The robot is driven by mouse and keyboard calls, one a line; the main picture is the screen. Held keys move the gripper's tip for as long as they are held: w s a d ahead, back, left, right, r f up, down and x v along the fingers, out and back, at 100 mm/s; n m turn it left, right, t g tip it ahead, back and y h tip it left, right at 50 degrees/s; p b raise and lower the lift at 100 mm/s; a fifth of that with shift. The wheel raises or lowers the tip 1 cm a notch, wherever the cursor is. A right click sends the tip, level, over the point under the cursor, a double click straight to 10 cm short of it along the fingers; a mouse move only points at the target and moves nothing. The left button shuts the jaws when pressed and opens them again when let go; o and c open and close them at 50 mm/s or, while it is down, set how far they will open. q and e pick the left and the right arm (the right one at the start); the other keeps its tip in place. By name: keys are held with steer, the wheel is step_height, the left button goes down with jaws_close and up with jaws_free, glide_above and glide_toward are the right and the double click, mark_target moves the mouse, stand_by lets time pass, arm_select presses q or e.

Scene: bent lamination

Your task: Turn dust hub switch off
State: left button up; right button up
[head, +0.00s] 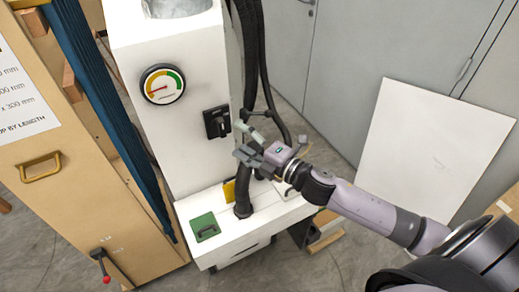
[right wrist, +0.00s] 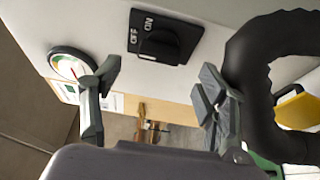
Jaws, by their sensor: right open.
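The dust hub (head: 195,160) is a tall white cabinet. Its switch (head: 217,122) is a black plate on the front. In the right wrist view the switch (right wrist: 166,36) shows OFF and ON lettering and a black rotary knob (right wrist: 160,44); the lettering looks turned, and I cannot tell where the knob points. My right gripper (head: 243,142) is open and empty, just right of the switch in the head view. In the right wrist view the open fingers (right wrist: 157,86) stand apart on either side, below the switch and not touching it. My left gripper is not in view.
A round gauge (head: 163,85) sits above left of the switch. A thick black hose (right wrist: 255,85) runs close beside the right finger. A wooden rack (head: 60,150) stands left, and a white panel (head: 430,145) leans at right.

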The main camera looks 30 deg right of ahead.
steer(key=v, duration=0.6)
stand_by(0.5)
